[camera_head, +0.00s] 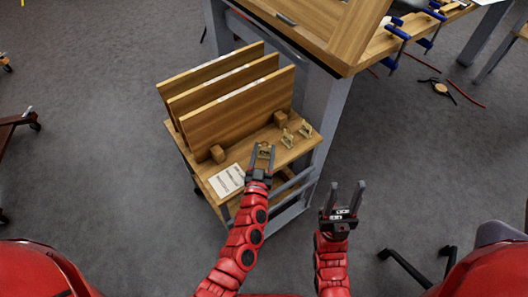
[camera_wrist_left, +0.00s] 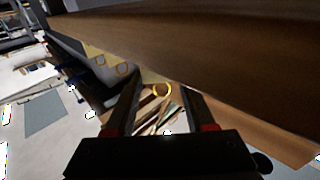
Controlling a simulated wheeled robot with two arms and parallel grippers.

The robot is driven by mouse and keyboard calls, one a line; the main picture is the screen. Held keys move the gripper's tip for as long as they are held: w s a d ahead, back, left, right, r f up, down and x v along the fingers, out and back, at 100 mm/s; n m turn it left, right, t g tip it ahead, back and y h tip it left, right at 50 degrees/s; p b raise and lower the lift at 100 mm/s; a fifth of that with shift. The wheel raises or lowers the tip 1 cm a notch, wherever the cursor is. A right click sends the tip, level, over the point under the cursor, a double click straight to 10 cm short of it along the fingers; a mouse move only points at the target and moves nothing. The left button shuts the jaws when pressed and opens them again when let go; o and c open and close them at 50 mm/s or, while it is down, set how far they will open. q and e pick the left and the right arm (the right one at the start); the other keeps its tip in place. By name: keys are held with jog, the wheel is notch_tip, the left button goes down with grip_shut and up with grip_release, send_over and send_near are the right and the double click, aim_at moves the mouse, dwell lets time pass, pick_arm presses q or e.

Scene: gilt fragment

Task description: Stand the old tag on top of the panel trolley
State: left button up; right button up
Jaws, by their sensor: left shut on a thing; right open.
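The panel trolley (camera_head: 258,140) is a wooden-topped cart with several upright wooden panels (camera_head: 241,108) in blocks. My left gripper (camera_head: 262,158) is shut on a small yellowish tag (camera_head: 264,152), over the trolley top near its front edge, right of the printed sheets.
Two small brass-coloured pieces (camera_head: 287,139) stand at the trolley's right end. Printed sheets (camera_head: 227,180) lie at its front left. A workbench (camera_head: 340,50) with blue clamps (camera_head: 398,32) stands behind right. A chair base (camera_head: 410,268) is at lower right.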

pick_arm(q)
jog(key=o, duration=0.9)
jog(key=shift+f, duration=0.15)
jog(key=shift+c, duration=0.2)
jog(key=o, duration=0.4)
jog(key=shift+o, duration=0.2)
